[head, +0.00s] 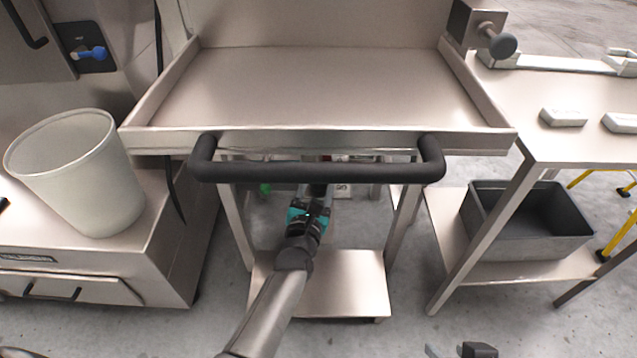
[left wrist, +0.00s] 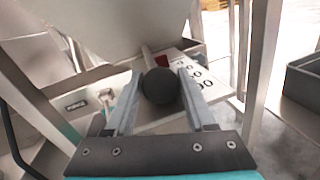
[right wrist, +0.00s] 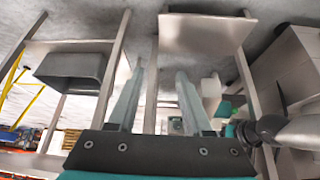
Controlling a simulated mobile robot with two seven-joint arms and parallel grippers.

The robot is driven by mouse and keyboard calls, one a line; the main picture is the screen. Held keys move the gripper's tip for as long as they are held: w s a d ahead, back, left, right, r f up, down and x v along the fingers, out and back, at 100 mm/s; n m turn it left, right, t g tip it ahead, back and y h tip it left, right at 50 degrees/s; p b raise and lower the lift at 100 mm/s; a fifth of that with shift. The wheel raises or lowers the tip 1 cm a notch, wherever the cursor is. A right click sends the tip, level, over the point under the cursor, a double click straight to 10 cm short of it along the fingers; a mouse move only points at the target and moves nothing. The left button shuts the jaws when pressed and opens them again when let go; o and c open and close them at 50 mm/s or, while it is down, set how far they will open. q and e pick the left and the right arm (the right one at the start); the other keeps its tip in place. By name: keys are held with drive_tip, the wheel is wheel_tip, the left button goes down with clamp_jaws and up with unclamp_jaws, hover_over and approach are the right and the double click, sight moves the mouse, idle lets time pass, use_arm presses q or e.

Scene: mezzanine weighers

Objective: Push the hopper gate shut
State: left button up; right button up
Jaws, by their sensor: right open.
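A wide steel hopper-like tray (head: 320,85) with a black bar handle (head: 320,172) along its front fills the middle of the head view. My left arm reaches under it, and the tip of my left gripper is hidden there. In the left wrist view the fingers of my left gripper (left wrist: 161,68) lie on either side of a round black knob (left wrist: 161,88); I cannot tell whether they grip it. A rod and a red patch show behind the knob. The gate itself is not clearly seen. My right gripper (right wrist: 160,75) is open and empty; it barely shows at the head view's bottom edge.
A white bin (head: 75,180) stands on a steel cabinet at left. Another black knob (head: 503,45) sticks out at upper right. A steel table (head: 575,140) at right has a dark crate (head: 525,245) on its lower shelf. Table legs flank my left arm.

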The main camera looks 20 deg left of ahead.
use_arm(q)
drive_tip(key=shift+o, duration=0.7)
drive_tip(key=shift+w+a, duration=0.1)
drive_tip(key=shift+o, duration=1.2)
use_arm(e)
drive_tip(key=shift+w, duration=0.1)
use_arm(q)
drive_tip(key=shift+s, duration=0.35)
drive_tip(key=shift+s+p, duration=0.35)
drive_tip(key=shift+s, duration=0.6)
drive_tip(key=s+d+p, duration=0.1)
drive_tip(key=s+p, duration=0.3)
drive_tip(key=s, duration=0.8)
drive_tip(key=shift+s+d, duration=0.2)
drive_tip(key=shift+s, duration=0.15)
use_arm(e)
wheel_tip(320, 180, down, 8)
drive_tip(key=s+d+g, duration=0.1)
drive_tip(key=s+g, duration=0.1)
drive_tip(key=shift+d+h, duration=0.3)
drive_tip(key=shift+h, duration=0.1)
drive_tip(key=shift+s, duration=0.1)
